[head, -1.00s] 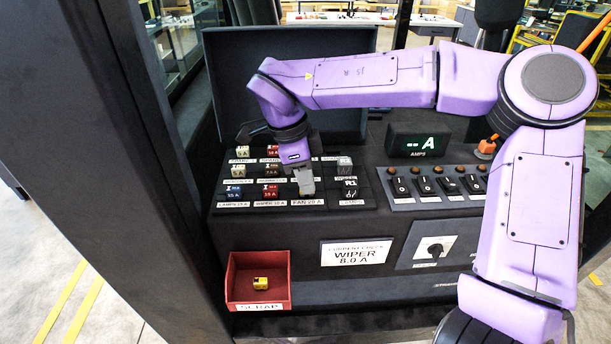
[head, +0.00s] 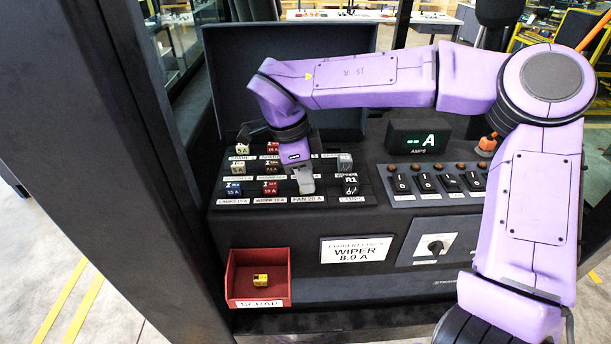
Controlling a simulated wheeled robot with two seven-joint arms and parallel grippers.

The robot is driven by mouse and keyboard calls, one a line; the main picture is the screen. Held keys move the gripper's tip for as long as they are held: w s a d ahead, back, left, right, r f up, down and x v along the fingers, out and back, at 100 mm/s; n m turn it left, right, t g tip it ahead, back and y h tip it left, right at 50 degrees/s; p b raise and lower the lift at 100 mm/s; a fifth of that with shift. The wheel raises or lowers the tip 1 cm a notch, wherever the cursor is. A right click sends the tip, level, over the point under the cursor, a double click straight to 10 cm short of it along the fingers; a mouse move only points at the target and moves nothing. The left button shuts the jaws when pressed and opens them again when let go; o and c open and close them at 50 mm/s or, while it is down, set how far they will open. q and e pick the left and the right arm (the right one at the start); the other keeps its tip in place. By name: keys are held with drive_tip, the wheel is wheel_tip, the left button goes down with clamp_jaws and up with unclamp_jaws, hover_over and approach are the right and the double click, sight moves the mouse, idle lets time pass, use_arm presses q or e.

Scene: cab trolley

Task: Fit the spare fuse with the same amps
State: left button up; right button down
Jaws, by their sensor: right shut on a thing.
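The fuse panel (head: 222,190) sits in the black console with rows of small fuses. The front row has a blue fuse (head: 233,188) over the lamps label, a red fuse (head: 270,187) over the wiper label and a place labelled "FAN 20 A" (head: 309,198). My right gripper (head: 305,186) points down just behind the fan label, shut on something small. The fingers hide it, so its colour and whether it is seated cannot be told. A yellow fuse (head: 260,280) lies in the red scrap bin (head: 287,282). My left gripper is out of view.
Relays (head: 350,182) stand right of the fuses. Rocker switches (head: 425,183) and an amps display (head: 418,143) reading "-- A" are farther right. A card (head: 356,250) reads "WIPER 8.0 A". The raised lid (head: 230,60) stands behind, and a dark post (head: 110,150) at left.

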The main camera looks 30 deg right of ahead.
drive_tip(key=c, duration=1)
unclamp_jaws()
drive_tip(key=shift+c, duration=0.2)
drive_tip(key=v, duration=1)
drive_tip(key=shift+r, duration=0.3)
